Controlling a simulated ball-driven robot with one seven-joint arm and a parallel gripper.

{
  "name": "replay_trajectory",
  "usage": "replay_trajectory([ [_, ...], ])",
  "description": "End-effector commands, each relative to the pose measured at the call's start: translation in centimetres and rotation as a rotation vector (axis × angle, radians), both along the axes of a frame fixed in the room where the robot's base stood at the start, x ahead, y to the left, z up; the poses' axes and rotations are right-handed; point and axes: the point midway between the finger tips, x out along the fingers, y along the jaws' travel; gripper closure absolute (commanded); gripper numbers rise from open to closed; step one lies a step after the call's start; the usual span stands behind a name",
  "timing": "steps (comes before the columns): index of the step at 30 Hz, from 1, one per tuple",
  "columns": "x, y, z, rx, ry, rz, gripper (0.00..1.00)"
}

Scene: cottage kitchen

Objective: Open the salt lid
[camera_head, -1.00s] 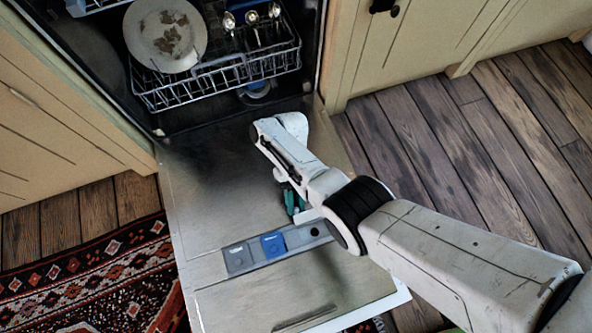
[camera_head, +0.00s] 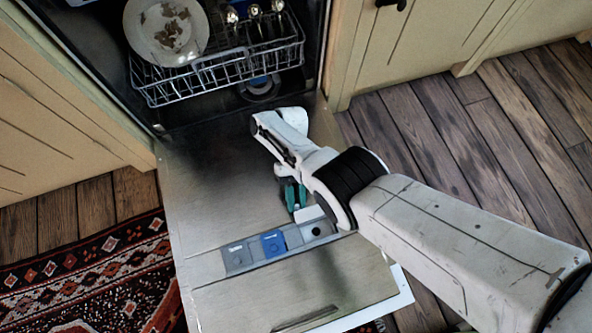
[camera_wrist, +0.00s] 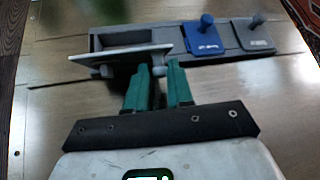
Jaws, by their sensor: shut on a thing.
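The dispenser panel (camera_head: 255,262) is set in the dishwasher's lowered door (camera_head: 220,210). In the wrist view, a pale flat lid (camera_wrist: 122,56) is tipped up off the panel's left compartment (camera_wrist: 122,38), which is uncovered. The same lid (camera_head: 309,214) shows in the head view beside the dark round opening (camera_head: 316,231). I take it for the salt lid; no label on it is readable. In the head view my gripper (camera_head: 293,195) is partly hidden by my arm.
A blue lid (camera_wrist: 202,40) and a grey lid (camera_wrist: 253,36), each with a knob, lie shut beside the compartment. The dish rack (camera_head: 218,75) holds a dirty plate (camera_head: 166,30). A patterned rug (camera_head: 90,270) lies left; cabinets stand on both sides.

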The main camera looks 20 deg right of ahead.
Motion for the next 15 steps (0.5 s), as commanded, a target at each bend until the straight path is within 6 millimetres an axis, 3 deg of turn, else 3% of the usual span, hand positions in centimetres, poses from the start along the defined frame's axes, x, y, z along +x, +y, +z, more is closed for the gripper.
replay_trajectory([
  [2,-0.15,-0.06,-0.23,-0.003,-0.001,-0.001,1.0],
  [3,-0.15,-0.07,-0.23,-0.003,-0.001,-0.001,0.77],
  [9,-0.09,-0.05,-0.15,-0.002,-0.001,-0.001,0.57],
  [11,-0.07,-0.04,-0.12,-0.002,-0.001,-0.001,0.53],
  [15,-0.05,-0.03,-0.09,-0.001,-0.001,-0.001,0.53],
])
